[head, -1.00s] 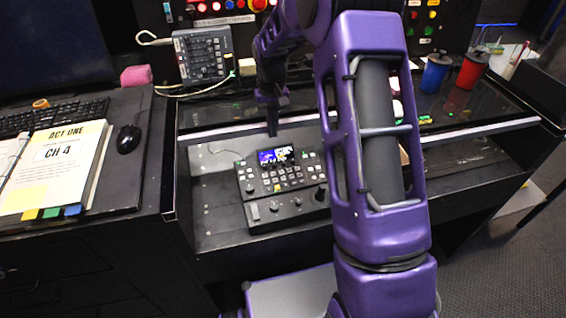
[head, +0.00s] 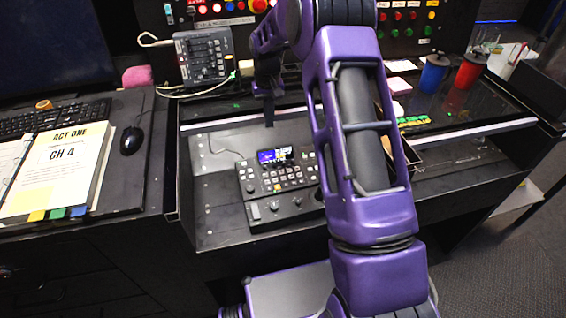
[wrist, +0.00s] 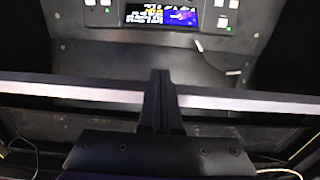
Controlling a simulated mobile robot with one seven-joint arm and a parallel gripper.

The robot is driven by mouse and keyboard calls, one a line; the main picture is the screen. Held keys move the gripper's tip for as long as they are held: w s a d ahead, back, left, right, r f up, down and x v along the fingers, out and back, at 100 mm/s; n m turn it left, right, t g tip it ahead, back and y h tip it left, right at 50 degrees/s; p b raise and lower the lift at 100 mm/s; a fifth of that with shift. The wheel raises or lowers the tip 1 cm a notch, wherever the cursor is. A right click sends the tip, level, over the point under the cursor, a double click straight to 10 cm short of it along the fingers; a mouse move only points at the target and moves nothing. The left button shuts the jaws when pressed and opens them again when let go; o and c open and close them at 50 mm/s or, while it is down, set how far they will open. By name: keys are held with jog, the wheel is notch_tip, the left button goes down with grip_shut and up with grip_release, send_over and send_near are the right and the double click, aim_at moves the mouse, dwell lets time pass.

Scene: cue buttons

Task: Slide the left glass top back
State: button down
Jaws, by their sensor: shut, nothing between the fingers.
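The left glass top (head: 215,115) is a dark sheet with a pale front edge, lying behind the open part of the desk. A control console (head: 280,185) with a small lit screen sits uncovered in the well in front of it. My gripper (head: 269,118) points down at the glass top's front edge, with its fingers closed and empty. In the wrist view the fingers (wrist: 161,75) cross the pale edge strip (wrist: 85,93), and the console shows beyond. I cannot tell whether they touch the edge. My arm hides the glass edge right of the gripper.
A grey device (head: 204,57) with cables stands at the back left. A blue cup (head: 434,73) and a red cup (head: 471,71) stand at the back right. A binder (head: 62,170) and black mouse (head: 131,140) lie on the left desk. My arm spans the middle.

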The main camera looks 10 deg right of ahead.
jog(key=shift+w+p, duration=0.9)
jog(key=shift+w, duration=1.3)
jog(key=shift+w+p, duration=0.9)
jog(key=shift+w, duration=0.9)
notch_tip(320, 180, up, 9)
jog(key=s+p, duration=0.1)
jog(key=s, duration=0.1)
jog(key=shift+s, duration=0.35)
